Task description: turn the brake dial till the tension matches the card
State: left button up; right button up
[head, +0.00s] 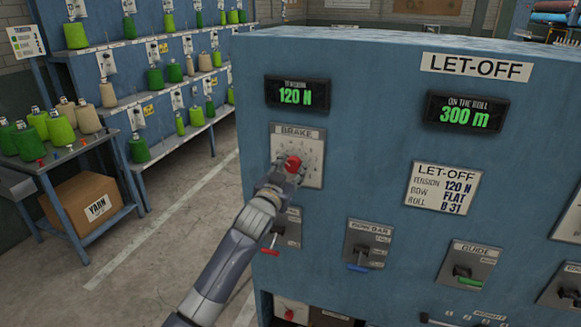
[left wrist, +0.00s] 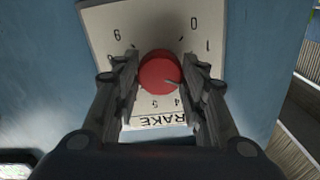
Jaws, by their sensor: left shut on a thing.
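The red brake dial (head: 292,163) sits on a pale plate marked BRAKE (head: 312,149) on the blue machine front. My left gripper (head: 289,172) is at the dial. In the left wrist view its two fingers stand on either side of the red dial (left wrist: 160,73), shut on it. The tension display (head: 296,95) above the plate reads 120 N in green. The let-off card (head: 442,188) to the right lists tension 120 N, bow flat and roll B 31. My right gripper is not in view.
Below the dial are a red-handled lever (head: 270,244), the blue-handled bow bar lever (head: 357,267) and the green-handled guide lever (head: 469,281). Another display (head: 465,113) reads 300 m. Yarn racks (head: 150,90) stand at the left, with open floor between.

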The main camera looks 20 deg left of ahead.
pick_arm(q)
jog(key=o, duration=1.1)
jog(key=shift+c, duration=0.2)
jog(key=s, duration=1.2)
jog(key=shift+a, duration=0.25)
